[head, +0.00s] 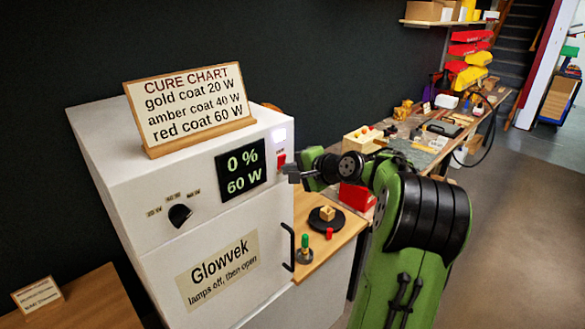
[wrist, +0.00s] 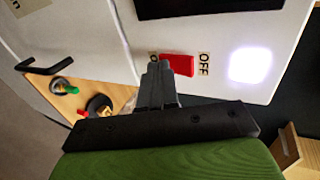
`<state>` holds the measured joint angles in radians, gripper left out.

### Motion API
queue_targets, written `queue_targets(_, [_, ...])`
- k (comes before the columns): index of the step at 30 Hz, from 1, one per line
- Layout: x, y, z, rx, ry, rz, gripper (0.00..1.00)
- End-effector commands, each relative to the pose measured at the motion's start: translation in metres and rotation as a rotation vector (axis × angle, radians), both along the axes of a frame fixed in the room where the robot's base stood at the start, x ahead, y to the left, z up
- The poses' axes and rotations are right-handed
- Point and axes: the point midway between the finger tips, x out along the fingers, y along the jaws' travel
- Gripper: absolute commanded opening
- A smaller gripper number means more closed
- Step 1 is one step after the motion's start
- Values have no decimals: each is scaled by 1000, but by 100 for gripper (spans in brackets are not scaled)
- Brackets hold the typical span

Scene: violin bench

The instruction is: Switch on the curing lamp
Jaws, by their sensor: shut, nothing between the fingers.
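The curing lamp cabinet (head: 150,240) is white, with a closed door labelled "Glowvek, lamps off, then open". Its display (head: 243,170) reads 0 % and 60 W. A red switch (head: 281,159) is right of the display, below a bright white square (head: 279,136). The wrist view shows the red switch (wrist: 178,65) beside an "OFF" label (wrist: 204,64); the label on its other side is mostly hidden by my fingers. My gripper (wrist: 160,68) is shut and empty, its tips right beside the switch; I cannot tell whether they touch it.
A black knob (head: 180,215) is left of the display. A cure chart (head: 190,108) stands on the cabinet. A black door handle (head: 289,247) is below my gripper. A wooden counter (head: 335,250) holds a green-topped tool (head: 305,247) and a black dish (head: 326,221).

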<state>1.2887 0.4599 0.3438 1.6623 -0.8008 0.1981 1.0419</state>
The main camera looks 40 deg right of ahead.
Motion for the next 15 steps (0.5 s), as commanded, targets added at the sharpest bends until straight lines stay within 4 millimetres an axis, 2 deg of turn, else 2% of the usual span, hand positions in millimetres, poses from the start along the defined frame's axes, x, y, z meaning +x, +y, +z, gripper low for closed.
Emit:
queue_targets(8, [0,1,3,0,-1,1,0])
queue_targets(15, [0,1,17,-1,-3,2,0])
